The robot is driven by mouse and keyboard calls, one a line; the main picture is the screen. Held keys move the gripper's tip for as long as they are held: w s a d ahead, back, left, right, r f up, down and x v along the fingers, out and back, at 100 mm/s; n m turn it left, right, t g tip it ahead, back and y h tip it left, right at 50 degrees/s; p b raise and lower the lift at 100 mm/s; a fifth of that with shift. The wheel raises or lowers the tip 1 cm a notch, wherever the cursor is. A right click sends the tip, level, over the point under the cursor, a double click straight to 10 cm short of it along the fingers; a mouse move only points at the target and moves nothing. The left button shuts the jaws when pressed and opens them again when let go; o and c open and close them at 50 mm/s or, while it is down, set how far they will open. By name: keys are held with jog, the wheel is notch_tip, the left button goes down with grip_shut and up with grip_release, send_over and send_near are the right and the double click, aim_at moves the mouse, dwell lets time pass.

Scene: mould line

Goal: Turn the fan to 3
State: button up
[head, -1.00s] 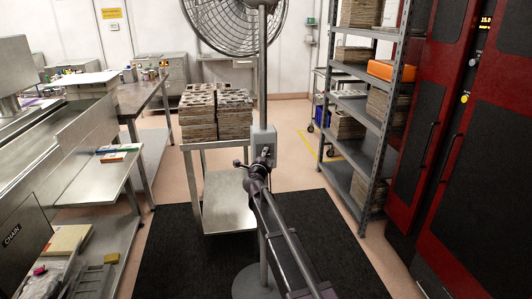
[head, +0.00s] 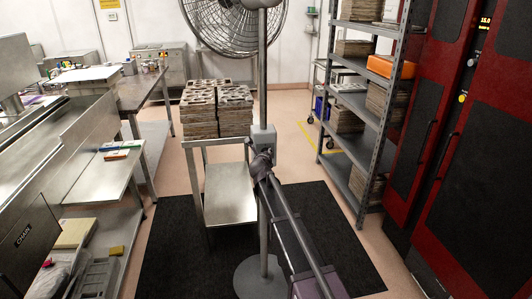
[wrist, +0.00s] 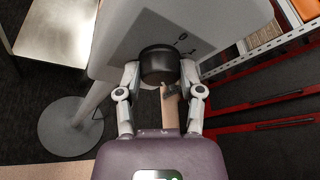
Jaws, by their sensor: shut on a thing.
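The pedestal fan (head: 235,22) stands on a pole with a round base. Its grey control box (head: 264,137) is fixed to the pole at mid height. In the wrist view the box's face (wrist: 212,22) carries a dark round knob (wrist: 159,62) with small marks beside it, one looking like a 0. My gripper (wrist: 160,76) has one finger on each side of the knob and is shut on it. In the head view my gripper (head: 263,160) is at the box's lower front and hides the knob. The knob's pointer and setting cannot be made out.
A metal trolley (head: 232,203) with stacked moulds stands left of the pole. Steel shelving (head: 352,158) and red cabinets (head: 455,120) stand on the right. A steel bench (head: 95,185) is on the left. The dark mat (head: 175,240) has free room around the fan base.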

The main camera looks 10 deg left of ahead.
jog(key=shift+m, duration=0.3)
jog(key=shift+y, duration=0.3)
jog(key=o, duration=1.2)
jog(key=shift+c, duration=0.2)
